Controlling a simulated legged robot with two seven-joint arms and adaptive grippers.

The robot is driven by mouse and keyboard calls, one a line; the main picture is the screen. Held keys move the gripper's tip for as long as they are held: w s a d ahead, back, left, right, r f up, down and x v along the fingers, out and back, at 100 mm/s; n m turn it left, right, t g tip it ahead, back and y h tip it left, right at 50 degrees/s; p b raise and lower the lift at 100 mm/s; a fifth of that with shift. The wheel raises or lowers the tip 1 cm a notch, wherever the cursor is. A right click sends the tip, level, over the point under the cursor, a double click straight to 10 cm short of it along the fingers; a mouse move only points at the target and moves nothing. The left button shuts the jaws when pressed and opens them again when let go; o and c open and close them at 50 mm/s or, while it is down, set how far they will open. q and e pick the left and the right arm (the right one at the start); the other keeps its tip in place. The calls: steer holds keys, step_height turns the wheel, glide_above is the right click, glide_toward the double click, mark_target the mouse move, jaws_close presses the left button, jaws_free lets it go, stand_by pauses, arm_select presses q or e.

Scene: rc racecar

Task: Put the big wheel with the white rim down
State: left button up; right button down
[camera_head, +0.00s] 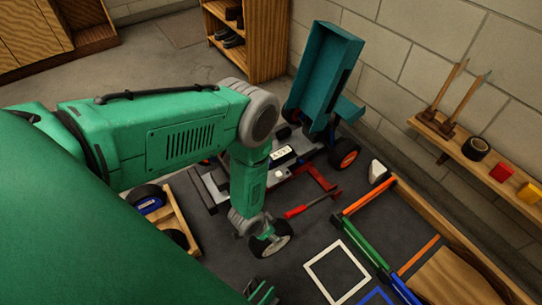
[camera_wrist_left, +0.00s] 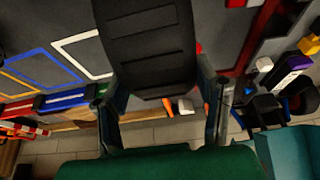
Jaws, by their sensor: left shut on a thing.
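The big wheel with the white rim (camera_head: 281,240) is in my left gripper (camera_head: 261,237), left of the white square outline (camera_head: 338,271). In the left wrist view the wheel's black tyre (camera_wrist_left: 148,48) fills the space between the two fingers of my left gripper (camera_wrist_left: 161,108). The gripper is shut on it. The rim is partly hidden by the gripper in the head view and does not show in the wrist view. I cannot tell whether the wheel touches the floor. A small green part (camera_head: 261,292) at the bottom edge may be my right gripper; its jaws are unclear.
A racecar with a tilted teal body (camera_head: 322,75) stands behind my left arm. A red bar (camera_head: 312,203) lies near it. A wooden crate with wheels (camera_head: 178,215) is at left. Coloured rails (camera_head: 365,243) and a wooden ledge (camera_head: 490,165) are at right.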

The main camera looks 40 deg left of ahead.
arm_select(q)
steer(key=f+b, duration=0.1)
steer(key=f, duration=0.3)
steer(key=shift+a+f+b, duration=0.2)
steer(key=shift+f+b, duration=0.2)
steer(key=shift+d+f+b, duration=0.15)
steer(key=shift+f+b, duration=0.9)
steer(key=shift+f, duration=0.9)
steer(key=shift+r, duration=0.1)
steer(key=o, duration=1.7)
